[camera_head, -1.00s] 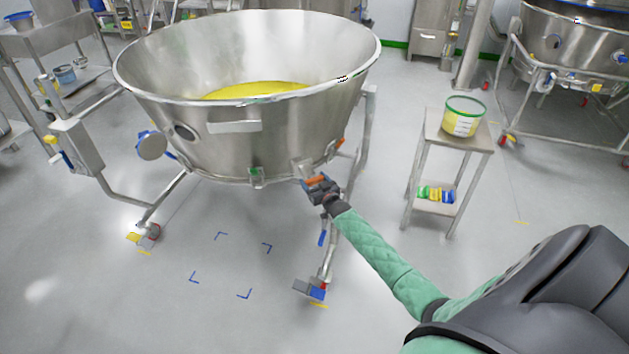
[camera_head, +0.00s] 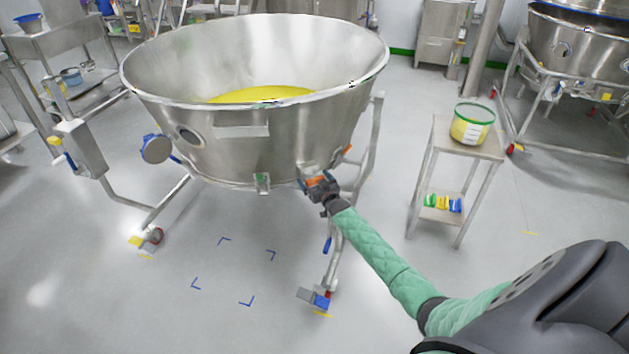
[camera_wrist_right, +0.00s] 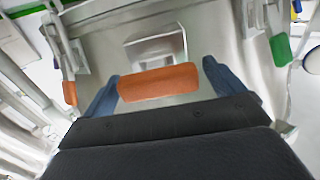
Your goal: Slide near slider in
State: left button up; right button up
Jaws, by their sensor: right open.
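The near slider shows in the right wrist view as an orange handle (camera_wrist_right: 158,83) on a pale metal bracket (camera_wrist_right: 157,50) at the bowl's lower wall. My right gripper (camera_wrist_right: 160,82) is open, with one blue finger on each side of the orange handle. Whether the fingers touch it I cannot tell. In the head view my right gripper (camera_head: 318,184) is at the lower right rim of the large steel bowl (camera_head: 225,150), and it partly hides the handle. My left gripper is not in view.
A second orange handle (camera_wrist_right: 70,93) shows at the left in the wrist view. A small steel table (camera_head: 485,150) with a tub (camera_head: 470,128) stands to the right.

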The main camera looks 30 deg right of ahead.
aim_at(316, 182)
jog(key=shift+s, duration=0.1)
jog(key=shift+s+f, duration=0.1)
jog(key=shift+s, duration=0.5)
jog(key=s, duration=0.5)
jog(key=shift+a, duration=0.3)
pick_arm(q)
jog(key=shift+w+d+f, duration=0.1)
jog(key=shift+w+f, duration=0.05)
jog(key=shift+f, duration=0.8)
pick_arm(e)
jog(key=shift+s, duration=0.65)
